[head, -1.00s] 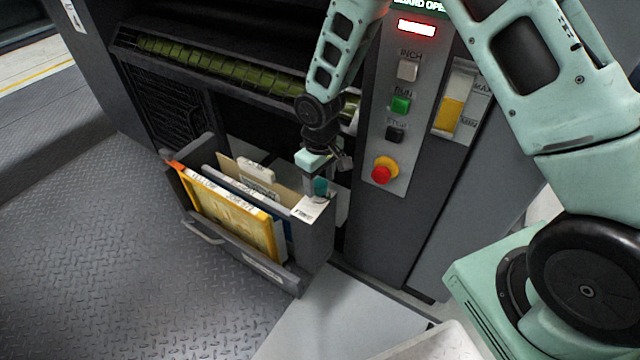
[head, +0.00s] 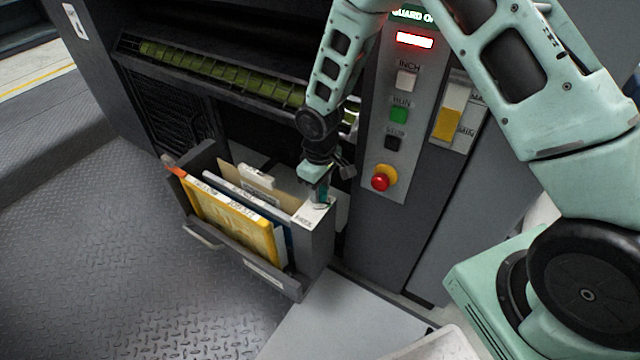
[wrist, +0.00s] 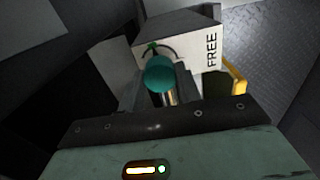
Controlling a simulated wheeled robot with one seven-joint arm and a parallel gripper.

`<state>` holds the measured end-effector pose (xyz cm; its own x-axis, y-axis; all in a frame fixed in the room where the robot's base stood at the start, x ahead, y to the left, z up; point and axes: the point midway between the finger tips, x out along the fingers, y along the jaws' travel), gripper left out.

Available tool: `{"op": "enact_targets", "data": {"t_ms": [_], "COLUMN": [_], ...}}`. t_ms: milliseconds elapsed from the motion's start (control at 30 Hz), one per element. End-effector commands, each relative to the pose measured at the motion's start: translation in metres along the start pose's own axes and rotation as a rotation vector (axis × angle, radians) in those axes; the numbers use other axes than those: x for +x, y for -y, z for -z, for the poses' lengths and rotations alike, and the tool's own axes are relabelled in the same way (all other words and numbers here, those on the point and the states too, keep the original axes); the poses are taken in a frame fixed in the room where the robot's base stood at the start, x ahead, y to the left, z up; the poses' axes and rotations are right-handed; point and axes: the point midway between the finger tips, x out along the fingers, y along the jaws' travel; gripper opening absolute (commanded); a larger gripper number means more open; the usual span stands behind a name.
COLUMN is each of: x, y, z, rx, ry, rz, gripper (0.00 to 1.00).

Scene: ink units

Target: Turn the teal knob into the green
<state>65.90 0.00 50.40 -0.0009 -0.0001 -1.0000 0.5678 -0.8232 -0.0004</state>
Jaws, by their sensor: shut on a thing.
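The teal knob (wrist: 159,74) stands on a pale plate (wrist: 196,50) marked "FREE", with a dark arc and a small green patch beside the knob in the wrist view. In the head view the knob (head: 323,196) shows partly, at the right end of the open drawer. My gripper (head: 318,192) reaches down onto it from above. In the wrist view my gripper (wrist: 155,90) has its fingers on either side of the knob, shut on it. The fingers hide part of the dial, so I cannot tell exactly where the knob points.
The open drawer (head: 318,245) holds a yellow folder (head: 232,222) and other upright files. A control panel (head: 392,110) with a red stop button (head: 380,183) stands right of my gripper. Patterned floor (head: 90,250) is clear at left.

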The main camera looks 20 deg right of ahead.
Motion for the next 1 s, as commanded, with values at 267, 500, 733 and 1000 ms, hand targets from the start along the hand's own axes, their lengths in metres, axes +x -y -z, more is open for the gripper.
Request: {"op": "enact_targets", "data": {"t_ms": [267,500,733,1000], "x": [0.0,0.0,-0.017,-0.077], "y": [0.0,0.0,0.0,-0.001], "z": [0.0,0.0,0.001,0.001], "rx": [0.001,0.002,0.002,0.003], "ry": [-0.001,-0.001,-0.003,-0.005], "rz": [-0.001,0.0,-0.001,-0.002], "gripper": [0.54,0.56,0.56,0.56]}}
